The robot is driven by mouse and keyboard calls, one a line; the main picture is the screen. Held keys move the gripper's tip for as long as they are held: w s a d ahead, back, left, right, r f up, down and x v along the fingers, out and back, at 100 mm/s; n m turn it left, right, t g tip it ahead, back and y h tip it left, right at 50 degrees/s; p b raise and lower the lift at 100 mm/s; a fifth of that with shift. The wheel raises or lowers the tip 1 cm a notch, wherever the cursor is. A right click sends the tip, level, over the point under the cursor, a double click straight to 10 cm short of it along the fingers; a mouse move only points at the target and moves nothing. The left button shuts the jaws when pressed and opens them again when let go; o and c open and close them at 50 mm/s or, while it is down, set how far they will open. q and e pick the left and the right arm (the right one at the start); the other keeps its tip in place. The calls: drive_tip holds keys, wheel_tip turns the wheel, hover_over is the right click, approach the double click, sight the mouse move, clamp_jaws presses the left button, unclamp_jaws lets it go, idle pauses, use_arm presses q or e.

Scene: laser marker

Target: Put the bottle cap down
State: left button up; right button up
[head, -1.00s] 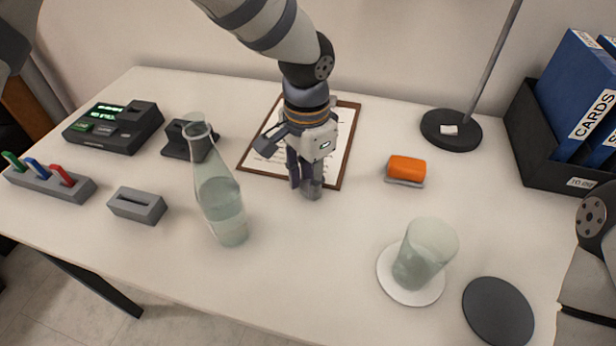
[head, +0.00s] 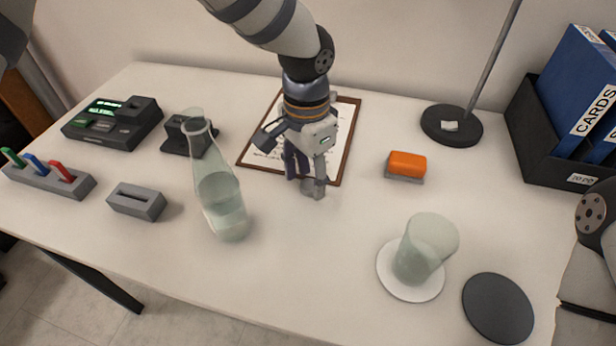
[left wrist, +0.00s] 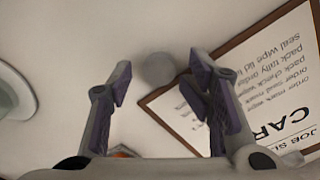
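The bottle cap (left wrist: 158,68) is a small grey disc on the white tabletop, beside the clipboard's edge in the left wrist view. In the head view the cap (head: 309,187) is partly hidden by the fingers. My left gripper (head: 304,184) points down over it. In the left wrist view the gripper (left wrist: 161,76) is open, with its fingertips on either side of the cap and a gap at each side. The clear bottle (head: 218,195) stands uncapped to the left, with liquid in it. My right gripper is out of view.
A clipboard (head: 343,130) lies behind the gripper. An orange-topped block (head: 406,165), a glass (head: 425,250) on a white coaster (head: 409,291) and a dark disc (head: 498,308) are at right. A slotted grey block (head: 137,202) is left. The front middle table is clear.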

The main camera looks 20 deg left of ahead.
sight(307, 184)
use_arm(q)
wheel_tip(307, 184, up, 12)
drive_tip(key=p, duration=0.1)
drive_tip(key=shift+w, duration=0.1)
